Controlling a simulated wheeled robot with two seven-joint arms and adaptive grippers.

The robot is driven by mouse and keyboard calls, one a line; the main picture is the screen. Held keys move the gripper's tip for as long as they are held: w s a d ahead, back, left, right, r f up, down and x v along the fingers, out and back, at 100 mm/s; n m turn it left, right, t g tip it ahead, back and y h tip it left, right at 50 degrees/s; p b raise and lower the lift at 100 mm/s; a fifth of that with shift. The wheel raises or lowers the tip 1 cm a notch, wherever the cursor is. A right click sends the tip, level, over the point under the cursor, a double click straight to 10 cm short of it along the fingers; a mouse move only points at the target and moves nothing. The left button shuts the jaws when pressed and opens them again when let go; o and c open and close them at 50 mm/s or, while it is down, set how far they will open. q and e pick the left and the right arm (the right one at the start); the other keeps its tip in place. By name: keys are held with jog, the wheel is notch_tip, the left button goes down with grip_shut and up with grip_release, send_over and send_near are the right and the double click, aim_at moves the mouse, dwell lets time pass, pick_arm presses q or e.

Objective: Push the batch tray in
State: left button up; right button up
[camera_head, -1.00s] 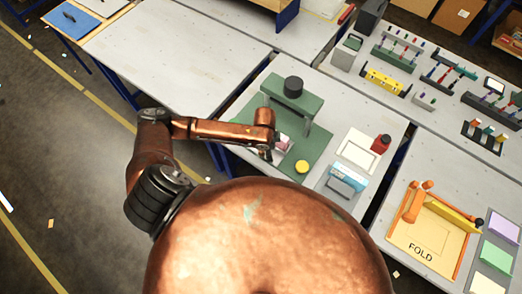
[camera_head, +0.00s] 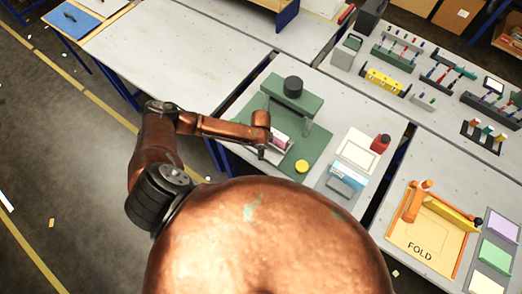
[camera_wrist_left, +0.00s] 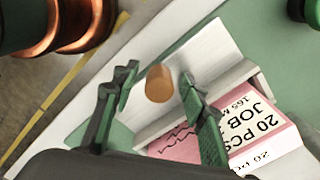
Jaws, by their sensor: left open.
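The batch tray (camera_wrist_left: 188,122) is a pale grey tray with a raised wall. It holds a pink and white pack (camera_wrist_left: 266,126) printed "20 PCS JOB". In the head view the pack (camera_head: 282,141) shows on the green base of the plotter (camera_head: 293,98). A brown rounded knob (camera_wrist_left: 159,83) appears between the fingers of my left gripper (camera_wrist_left: 160,95) in the wrist view. These fingers are apart, and I cannot tell whether they touch the knob. In the head view my left gripper (camera_head: 263,152) is at the tray's near left side, hiding part of it.
A yellow button (camera_head: 301,166) sits on the green base near the front. A white framed pad (camera_head: 358,153), a red bottle (camera_head: 381,143) and a light blue box (camera_head: 347,177) lie to the right.

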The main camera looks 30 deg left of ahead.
pick_arm(q)
grip_shut()
dwell(0.5)
